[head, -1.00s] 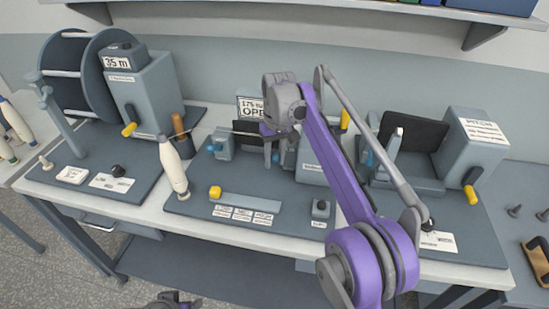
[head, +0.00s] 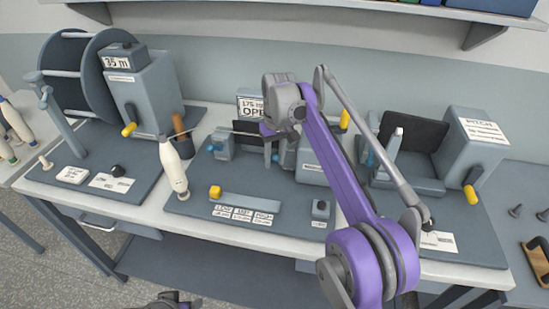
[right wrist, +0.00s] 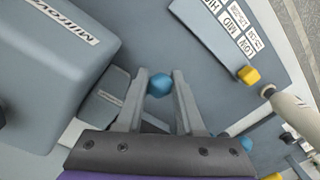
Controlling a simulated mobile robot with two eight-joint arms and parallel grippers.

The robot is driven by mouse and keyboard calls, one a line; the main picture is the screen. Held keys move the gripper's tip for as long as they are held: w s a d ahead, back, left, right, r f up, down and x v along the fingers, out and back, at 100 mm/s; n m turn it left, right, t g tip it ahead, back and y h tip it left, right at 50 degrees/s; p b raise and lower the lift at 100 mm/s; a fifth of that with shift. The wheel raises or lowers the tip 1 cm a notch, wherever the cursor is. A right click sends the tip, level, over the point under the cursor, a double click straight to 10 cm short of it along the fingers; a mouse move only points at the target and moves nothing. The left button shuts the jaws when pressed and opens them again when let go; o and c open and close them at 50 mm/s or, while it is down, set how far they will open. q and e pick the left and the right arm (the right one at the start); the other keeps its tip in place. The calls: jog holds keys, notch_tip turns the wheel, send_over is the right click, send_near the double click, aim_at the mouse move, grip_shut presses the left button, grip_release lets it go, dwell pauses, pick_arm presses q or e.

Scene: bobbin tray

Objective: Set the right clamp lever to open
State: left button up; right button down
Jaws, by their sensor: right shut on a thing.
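The right clamp lever ends in a blue knob (right wrist: 160,85), which sits between the two grey fingers of my right gripper (right wrist: 158,78) in the right wrist view. The gripper is shut on it. In the head view my right gripper (head: 276,154) points down at the right side of the middle station, and its fingers mostly hide the lever. The left clamp (head: 221,146) has another blue knob, which also shows at the lower right of the right wrist view (right wrist: 245,143). My left gripper (head: 172,300) shows only partly at the bottom edge; its jaws are unclear.
A white bobbin (head: 173,165) stands left of the middle station, near a yellow knob (head: 215,192). A reel machine (head: 140,88) is at left and a pitch station (head: 470,150) at right. My right arm crosses above the bench.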

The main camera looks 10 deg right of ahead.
aim_at(274, 185)
jog(key=shift+f, duration=0.1)
jog(key=f+t+b, duration=0.1)
jog(key=s+t+h+b, duration=0.1)
jog(key=t, duration=0.1)
jog(key=shift+a+f+b, duration=0.2)
jog(key=shift+f+b, duration=0.1)
jog(key=shift+f, duration=0.05)
jog(key=shift+s+f+t+h+b, duration=0.25)
jog(key=shift+f+t+h+b, duration=0.15)
jog(key=shift+f+t+b, duration=0.6)
notch_tip(274, 185, down, 2)
jog(key=t+h+b, duration=0.1)
jog(key=t, duration=0.3)
jog(key=shift+w+t, duration=0.1)
jog(key=shift+t, duration=0.2)
jog(key=shift+w+d+f+t+h+b, duration=0.15)
jog(key=shift+f+t+h+b, duration=0.15)
jog(key=shift+t, duration=0.35)
jog(key=shift+w+a+f+t+h+b, duration=0.15)
jog(key=shift+w+f+t+b, duration=0.15)
jog(key=shift+t, duration=0.4)
jog(key=shift+w+d+f+t+h+b, duration=0.1)
jog(key=shift+f+t+h+b, duration=0.2)
jog(key=shift+t, duration=0.35)
jog(key=c, duration=0.5)
grip_release()
jog(key=shift+c, duration=0.2)
jog(key=shift+f, duration=0.1)
